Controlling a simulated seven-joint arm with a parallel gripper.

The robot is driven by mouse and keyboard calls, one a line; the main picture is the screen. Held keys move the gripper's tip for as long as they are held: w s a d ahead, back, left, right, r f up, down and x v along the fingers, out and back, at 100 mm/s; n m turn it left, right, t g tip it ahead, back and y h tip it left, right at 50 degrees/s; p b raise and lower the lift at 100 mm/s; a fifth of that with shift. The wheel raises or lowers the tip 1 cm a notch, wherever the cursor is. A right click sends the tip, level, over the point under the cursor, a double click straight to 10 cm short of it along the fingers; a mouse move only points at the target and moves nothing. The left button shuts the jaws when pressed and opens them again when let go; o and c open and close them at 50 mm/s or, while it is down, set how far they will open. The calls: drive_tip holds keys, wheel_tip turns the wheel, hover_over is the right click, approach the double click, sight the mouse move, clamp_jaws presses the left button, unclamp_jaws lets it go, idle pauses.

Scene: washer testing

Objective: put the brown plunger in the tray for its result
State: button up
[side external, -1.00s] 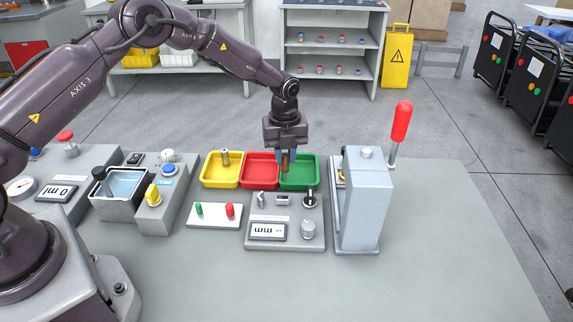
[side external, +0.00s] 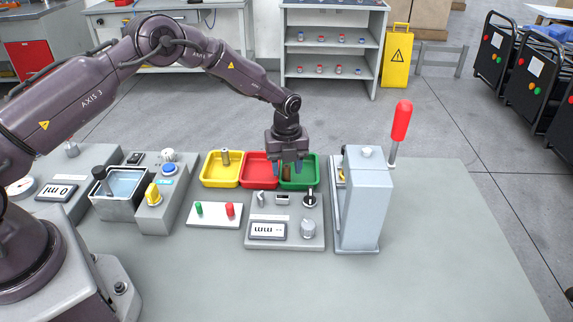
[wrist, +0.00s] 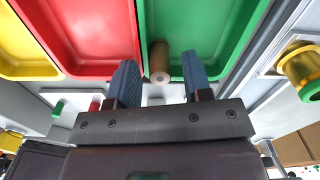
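The brown plunger (wrist: 159,55) is in the green tray (wrist: 218,25), close to the wall shared with the red tray (wrist: 90,28). My gripper (side external: 287,168) is open and empty above the trays. In the wrist view its blue fingers (wrist: 160,62) are spread on either side of the plunger, with a gap to each.
A yellow tray (side external: 209,181) to the left holds another plunger (side external: 226,157). In front stand a gauge box (side external: 267,231) and a small panel with green and red pegs (side external: 214,222). A grey press with a red-handled lever (side external: 400,122) stands close on the right.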

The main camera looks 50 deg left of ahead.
wheel_tip(320, 180, up, 12)
drive_tip(key=shift+r, duration=0.25)
idle(0.3)
wheel_tip(320, 180, up, 10)
drive_tip(key=n+t, duration=0.1)
drive_tip(key=n, duration=0.4)
hover_over(286, 166)
drive_tip(key=s+d, duration=0.1)
drive_tip(key=s, duration=0.4)
drive_tip(key=s+r+n+t, duration=0.2)
drive_tip(key=s+r+n, duration=0.4)
drive_tip(key=s+r, duration=0.25)
drive_tip(key=s+d+n+t, duration=0.1)
drive_tip(key=s+n+t, duration=0.1)
drive_tip(key=s+n, duration=1.1)
drive_tip(key=s+r, duration=0.1)
drive_tip(key=s, duration=0.5)
drive_tip(key=shift+s+n+t, duration=0.25)
drive_tip(key=shift+n+t, duration=0.05)
drive_tip(key=shift+n, duration=0.1)
